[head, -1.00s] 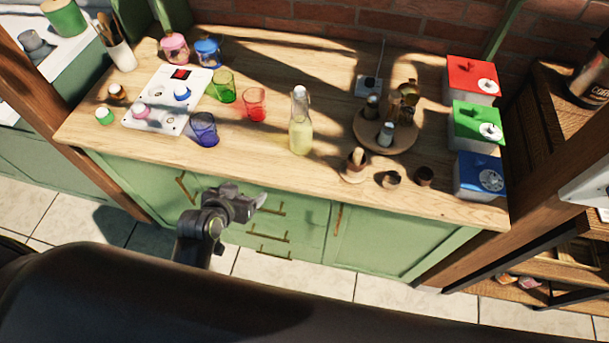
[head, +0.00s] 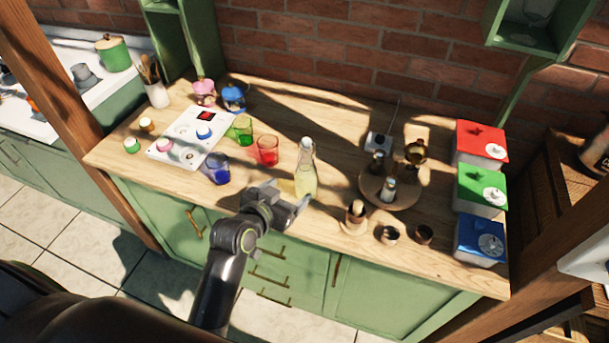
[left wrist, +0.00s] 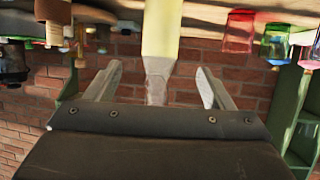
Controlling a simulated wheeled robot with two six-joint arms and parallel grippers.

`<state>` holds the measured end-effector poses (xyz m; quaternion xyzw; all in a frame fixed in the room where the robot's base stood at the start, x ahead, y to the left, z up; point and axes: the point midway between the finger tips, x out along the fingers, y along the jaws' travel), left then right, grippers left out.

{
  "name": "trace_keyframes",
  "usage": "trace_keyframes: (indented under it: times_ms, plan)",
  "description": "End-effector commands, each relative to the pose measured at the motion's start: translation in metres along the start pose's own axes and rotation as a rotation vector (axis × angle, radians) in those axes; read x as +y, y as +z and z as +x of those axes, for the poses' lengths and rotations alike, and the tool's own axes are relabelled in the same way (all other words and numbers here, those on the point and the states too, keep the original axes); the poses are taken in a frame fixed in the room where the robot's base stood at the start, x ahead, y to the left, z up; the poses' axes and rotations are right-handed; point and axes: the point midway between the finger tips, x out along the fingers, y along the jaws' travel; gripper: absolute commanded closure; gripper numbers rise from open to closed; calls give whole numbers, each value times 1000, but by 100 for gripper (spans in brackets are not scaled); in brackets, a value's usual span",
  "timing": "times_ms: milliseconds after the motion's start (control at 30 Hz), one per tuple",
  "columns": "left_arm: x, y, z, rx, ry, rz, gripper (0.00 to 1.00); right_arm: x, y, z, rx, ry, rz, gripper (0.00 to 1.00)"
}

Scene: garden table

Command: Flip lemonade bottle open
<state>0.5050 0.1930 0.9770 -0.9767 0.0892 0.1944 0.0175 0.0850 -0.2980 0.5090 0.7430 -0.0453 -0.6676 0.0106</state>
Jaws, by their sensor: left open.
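The lemonade bottle (head: 304,178) stands upright near the front middle of the table, pale yellow below, with a clear neck and a whitish top (head: 305,143). My left gripper (head: 291,197) is open at the table's front edge, just left of and in front of the bottle. In the left wrist view, which is upside down, the bottle (left wrist: 160,32) lines up between the spread fingers of the gripper (left wrist: 157,82). I cannot tell how far beyond the fingertips it is. Its top end is hidden behind the gripper body there. My right gripper is not in view.
Red (head: 268,151), green (head: 243,129) and blue (head: 217,169) glasses stand left of the bottle. A round wooden tray (head: 402,197) with small containers is at its right, with wooden cups (head: 388,234) in front. Colour-lidded boxes (head: 480,195) line the right end.

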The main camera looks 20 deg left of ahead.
Motion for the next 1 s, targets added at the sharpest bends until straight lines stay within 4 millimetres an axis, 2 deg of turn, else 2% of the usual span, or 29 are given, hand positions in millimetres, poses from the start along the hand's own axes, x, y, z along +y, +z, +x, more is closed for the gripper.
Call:
trace_keyframes:
  times_ms: [300,600,800,1000]
  plan:
    - [0,-1,50,-1,1,2,24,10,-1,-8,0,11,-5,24]
    - [0,0,88,-1,-1,1,24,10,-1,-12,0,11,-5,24]
    - [0,0,100,0,-1,1,24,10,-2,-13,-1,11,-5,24]
    - [0,0,103,0,-1,1,24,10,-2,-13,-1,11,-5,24]
